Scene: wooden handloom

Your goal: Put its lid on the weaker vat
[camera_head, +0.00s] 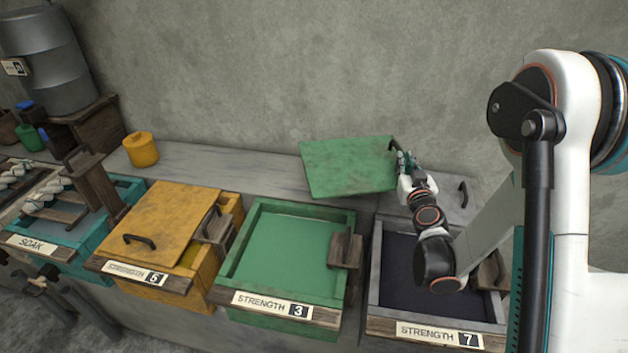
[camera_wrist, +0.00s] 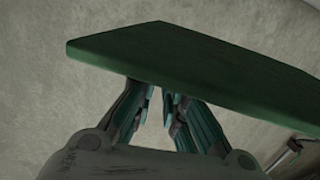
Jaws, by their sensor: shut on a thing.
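The green lid (camera_head: 348,165) is held in the air above the back ledge, behind the green vat and a little to its right. My gripper (camera_head: 399,165) is shut on it at its right edge, where the handle is mostly hidden. In the wrist view the lid (camera_wrist: 190,62) spans the picture beyond my gripper's fingers (camera_wrist: 165,105). The green vat (camera_head: 236,247), labelled STRENGTH 3, stands uncovered with green liquid inside. The grey vat (camera_head: 374,270), labelled STRENGTH 7, is also uncovered and holds dark liquid; my arm hides part of it.
A grey lid (camera_head: 455,205) lies on the ledge behind the grey vat. Wooden blocks (camera_head: 346,250) stand at the vats' sides. A yellow pot (camera_head: 141,149) and a teal SOAK vat (camera_head: 125,190) are further left.

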